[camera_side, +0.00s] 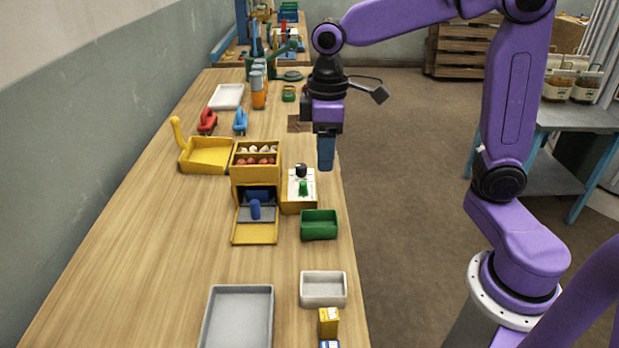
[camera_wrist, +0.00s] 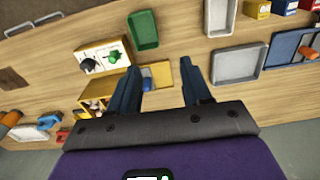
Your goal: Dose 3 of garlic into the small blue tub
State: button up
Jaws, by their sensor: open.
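A yellow dispenser box (camera_side: 256,172) stands on the bench, with white garlic-like pieces (camera_side: 257,149) in one top bin and red pieces (camera_side: 254,160) in the other. I cannot clearly identify a small blue tub; a blue tray (camera_wrist: 283,50) shows at the wrist view's right.
A green tub (camera_side: 319,237), a pale tub (camera_side: 324,303) and a grey tray (camera_side: 237,335) stand nearer the camera. A yellow scoop-like pan (camera_side: 206,167) and red and blue clamp-like tools stand left of and behind the dispenser. The bench's left side is mostly clear.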

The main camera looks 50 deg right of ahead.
jog(key=r+m, duration=0.2)
send_over(303, 182)
notch_tip(303, 182, down, 18)
jog(key=shift+r, duration=0.25)
